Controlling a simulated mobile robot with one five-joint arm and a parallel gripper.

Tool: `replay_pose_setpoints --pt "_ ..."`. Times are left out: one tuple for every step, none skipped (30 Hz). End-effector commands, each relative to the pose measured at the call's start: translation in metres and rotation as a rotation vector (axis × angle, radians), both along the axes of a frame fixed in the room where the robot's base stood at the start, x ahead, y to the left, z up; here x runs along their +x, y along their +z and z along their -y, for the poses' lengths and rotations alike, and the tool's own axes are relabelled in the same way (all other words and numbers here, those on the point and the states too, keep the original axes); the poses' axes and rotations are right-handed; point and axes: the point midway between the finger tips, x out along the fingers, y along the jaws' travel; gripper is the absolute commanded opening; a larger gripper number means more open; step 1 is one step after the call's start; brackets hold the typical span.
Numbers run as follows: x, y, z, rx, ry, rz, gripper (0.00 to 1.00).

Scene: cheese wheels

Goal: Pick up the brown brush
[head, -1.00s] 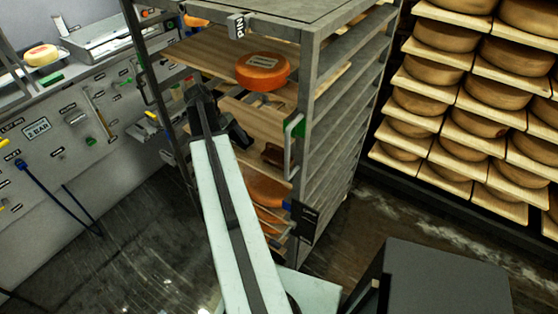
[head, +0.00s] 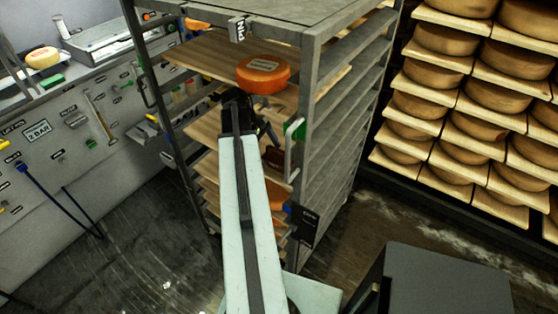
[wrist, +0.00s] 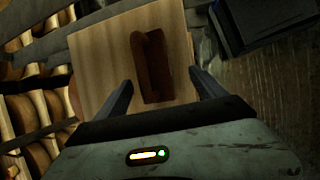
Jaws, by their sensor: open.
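The brown brush (wrist: 154,68) lies on a pale wooden board (wrist: 101,70) in the wrist view. My gripper (wrist: 160,88) is open there, one dark finger to each side of the brush, and I see no contact. In the head view the brush (head: 274,157) shows as a small dark brown shape on a rack shelf, just right of my gripper (head: 252,115). My arm hides part of that shelf and the lower shelves.
The grey metal rack (head: 309,110) surrounds the shelf, with a post at its right front. An orange cheese wheel (head: 263,74) sits on the board above. A green-and-white handle (head: 293,148) is close to the brush's right. Shelves of cheese wheels stand at right.

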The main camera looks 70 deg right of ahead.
Motion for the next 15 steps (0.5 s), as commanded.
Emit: replay_pose_setpoints --pt "-0.009 0.0 0.001 0.0 -0.003 0.0 0.81" --pt "-0.016 0.0 0.003 -0.001 -0.004 0.0 0.81" --pt "-0.024 0.0 0.004 0.0 -0.005 0.0 0.81" --pt "-0.029 -0.004 0.005 0.0 -0.005 0.0 0.81" --pt "-0.029 -0.017 0.006 0.0 -0.003 0.0 0.81" --pt "-0.032 -0.025 0.007 0.0 -0.002 -0.001 0.81" --pt "-0.034 -0.028 0.007 0.0 -0.002 -0.001 0.81" --pt "-0.035 -0.03 0.008 0.001 -0.001 -0.001 0.81" --pt "-0.036 -0.031 0.008 0.001 -0.001 -0.001 0.81" --pt "-0.037 -0.031 0.009 0.001 -0.001 -0.001 0.81" --pt "-0.037 -0.03 0.009 0.0 -0.001 -0.001 0.81" --pt "-0.037 -0.028 0.009 0.0 -0.001 -0.001 0.81" --pt "-0.037 -0.028 0.009 0.0 -0.001 -0.001 0.81" --pt "-0.037 -0.027 0.009 0.0 -0.001 -0.001 0.81" --pt "-0.037 -0.027 0.009 0.0 -0.001 -0.001 0.81"
